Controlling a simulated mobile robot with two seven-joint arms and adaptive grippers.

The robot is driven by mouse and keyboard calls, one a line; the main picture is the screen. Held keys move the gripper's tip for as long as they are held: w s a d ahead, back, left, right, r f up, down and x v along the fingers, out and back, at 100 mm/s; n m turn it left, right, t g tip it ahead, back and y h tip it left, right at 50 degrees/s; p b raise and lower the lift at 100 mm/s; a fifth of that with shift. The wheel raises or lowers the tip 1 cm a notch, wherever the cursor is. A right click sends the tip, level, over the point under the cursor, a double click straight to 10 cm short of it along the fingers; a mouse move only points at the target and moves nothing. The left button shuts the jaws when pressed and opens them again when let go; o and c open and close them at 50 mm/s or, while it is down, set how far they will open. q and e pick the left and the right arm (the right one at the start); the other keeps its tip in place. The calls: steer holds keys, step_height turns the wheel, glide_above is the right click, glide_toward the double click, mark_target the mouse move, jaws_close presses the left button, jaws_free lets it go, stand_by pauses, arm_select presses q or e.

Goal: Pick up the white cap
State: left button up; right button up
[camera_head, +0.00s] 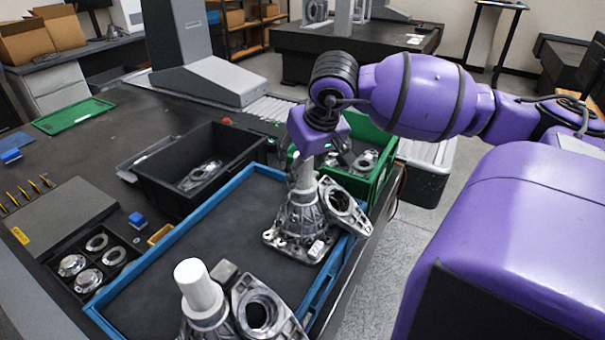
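A white cap (199,287), a plain upright cylinder, stands on top of a metal housing (206,325) at the bottom of the view. A second metal housing (300,222) stands in the blue-rimmed tray. A pale grey-white cylindrical piece (304,172) rises from its top, right below my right wrist. My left gripper is not in view.
The blue tray (133,269) has bare floor between the housings. Flanged rings (346,205) (262,315) lean against both housings. A black bin (165,190) and a green bin (386,173) stand behind. A divided box of rings (62,286) sits left.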

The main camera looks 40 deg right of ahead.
steer(key=c, duration=1)
